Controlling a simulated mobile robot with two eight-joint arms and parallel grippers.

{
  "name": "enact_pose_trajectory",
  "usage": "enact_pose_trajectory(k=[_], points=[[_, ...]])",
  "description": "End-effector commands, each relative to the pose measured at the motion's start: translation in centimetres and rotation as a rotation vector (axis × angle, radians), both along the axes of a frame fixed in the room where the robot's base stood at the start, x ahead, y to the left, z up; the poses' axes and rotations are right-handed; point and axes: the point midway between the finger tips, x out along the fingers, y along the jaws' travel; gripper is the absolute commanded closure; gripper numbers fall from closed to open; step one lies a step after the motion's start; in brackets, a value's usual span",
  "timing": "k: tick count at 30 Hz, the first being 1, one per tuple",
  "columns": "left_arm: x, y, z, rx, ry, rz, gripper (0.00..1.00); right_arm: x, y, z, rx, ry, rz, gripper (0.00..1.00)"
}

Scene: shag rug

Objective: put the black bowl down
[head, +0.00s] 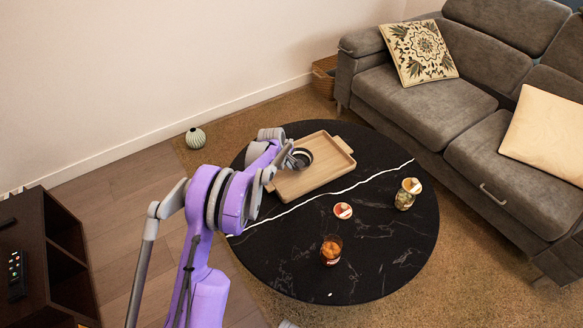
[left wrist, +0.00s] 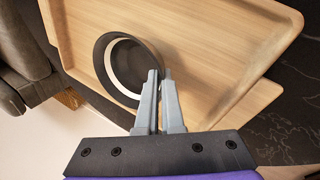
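The black bowl (head: 303,157) is at the wooden tray (head: 333,172), near the tray's left end in the head view. In the left wrist view the bowl (left wrist: 127,62) shows a dark inside and a pale ring, over the tray's wooden floor (left wrist: 200,40). My left gripper (head: 291,160) is at the bowl's near side. In the left wrist view its fingers (left wrist: 160,76) are almost together, with the bowl's rim between their tips. Whether the bowl touches the tray or is just above it I cannot tell. My right gripper is not in view.
The tray lies on a round black marble table (head: 380,235). A drink glass (head: 331,249), a small round coaster (head: 343,210) and a jar (head: 407,193) stand apart on it. A grey sofa (head: 430,110) is at the right, a dark shelf unit (head: 60,235) at the left.

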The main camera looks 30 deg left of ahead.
Motion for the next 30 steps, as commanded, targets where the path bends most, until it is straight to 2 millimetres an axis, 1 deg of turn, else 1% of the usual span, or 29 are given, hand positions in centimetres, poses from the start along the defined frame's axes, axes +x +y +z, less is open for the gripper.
enact_pose_trajectory(k=[1, 2, 9, 13, 14, 15, 17, 18, 26, 30], points=[[0.04, -0.01, -0.69, 0.000, 0.000, 0.000, 1.00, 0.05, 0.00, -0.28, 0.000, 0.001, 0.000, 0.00], [0.03, -0.01, -0.83, 0.000, 0.000, 0.000, 1.00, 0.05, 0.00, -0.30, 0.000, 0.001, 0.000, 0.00], [0.01, -0.01, -0.80, 0.000, 0.000, 0.000, 1.00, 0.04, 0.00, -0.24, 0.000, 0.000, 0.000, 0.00], [0.01, -0.01, -1.26, 0.000, 0.000, 0.000, 1.00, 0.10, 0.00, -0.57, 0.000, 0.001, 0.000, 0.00], [0.00, -0.01, -1.19, 0.000, 0.000, -0.001, 0.90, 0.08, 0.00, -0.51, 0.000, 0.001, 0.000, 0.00], [0.00, -0.01, -1.16, 0.000, 0.000, -0.001, 0.83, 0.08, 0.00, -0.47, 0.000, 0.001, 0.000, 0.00], [0.00, -0.01, -1.14, 0.000, 0.000, -0.001, 0.72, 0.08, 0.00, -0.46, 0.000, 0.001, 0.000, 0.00], [0.00, -0.01, -1.14, 0.000, 0.000, -0.001, 0.65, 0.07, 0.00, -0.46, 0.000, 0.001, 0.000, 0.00], [-0.01, -0.01, -1.10, 0.000, 0.000, -0.001, 0.65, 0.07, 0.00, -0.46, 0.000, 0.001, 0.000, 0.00], [-0.13, 0.01, -0.35, 0.000, 0.000, 0.000, 0.65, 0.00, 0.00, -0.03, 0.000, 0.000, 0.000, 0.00]])
